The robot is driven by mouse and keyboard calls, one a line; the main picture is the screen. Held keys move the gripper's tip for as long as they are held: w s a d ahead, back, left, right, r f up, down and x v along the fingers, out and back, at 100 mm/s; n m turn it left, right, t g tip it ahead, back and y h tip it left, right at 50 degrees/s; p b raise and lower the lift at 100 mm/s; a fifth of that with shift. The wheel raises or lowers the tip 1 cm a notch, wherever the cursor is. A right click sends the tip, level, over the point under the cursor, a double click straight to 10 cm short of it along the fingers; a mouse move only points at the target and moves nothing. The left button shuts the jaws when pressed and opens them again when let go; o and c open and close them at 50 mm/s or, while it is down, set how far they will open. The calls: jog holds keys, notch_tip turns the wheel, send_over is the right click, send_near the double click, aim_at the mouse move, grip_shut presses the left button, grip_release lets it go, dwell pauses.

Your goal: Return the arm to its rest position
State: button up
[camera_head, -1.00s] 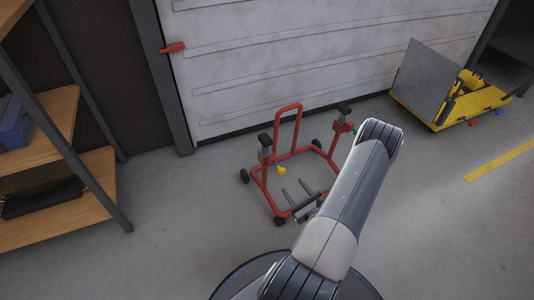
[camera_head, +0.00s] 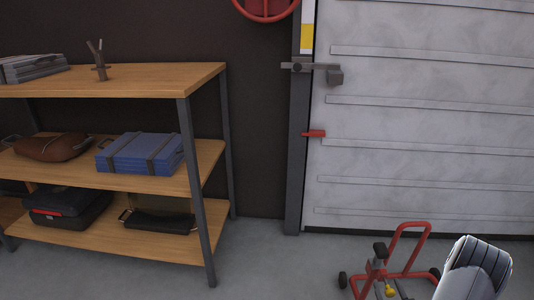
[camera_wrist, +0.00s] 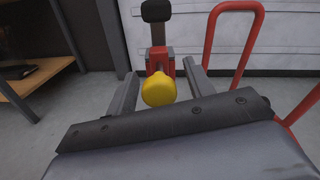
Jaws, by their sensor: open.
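My gripper (camera_wrist: 162,78) is open in the wrist view, its two grey fingers apart on either side of a yellow knob (camera_wrist: 158,90). I cannot tell how deep the knob sits between them; no grip on it shows. The knob is in front of a red stand (camera_wrist: 190,63) with a black-topped post. In the head view my arm (camera_head: 474,272) reaches in at the bottom right, beside the red stand (camera_head: 409,229) and its small yellow knob (camera_head: 390,290). Much of the gripper is cut off by the bottom edge there.
A wooden shelf unit (camera_head: 150,78) stands at the left, holding a blue case (camera_head: 140,153), a brown bag (camera_head: 52,147) and dark cases. A pale shutter door (camera_head: 420,120) with a red handle (camera_head: 314,133) is behind the stand. Some floor between shelf and stand is clear.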

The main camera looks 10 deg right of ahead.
aim_at(385, 281)
jog(key=shift+w, duration=0.75)
jog(key=shift+w+d, duration=0.15)
jog(key=shift+w, duration=0.65)
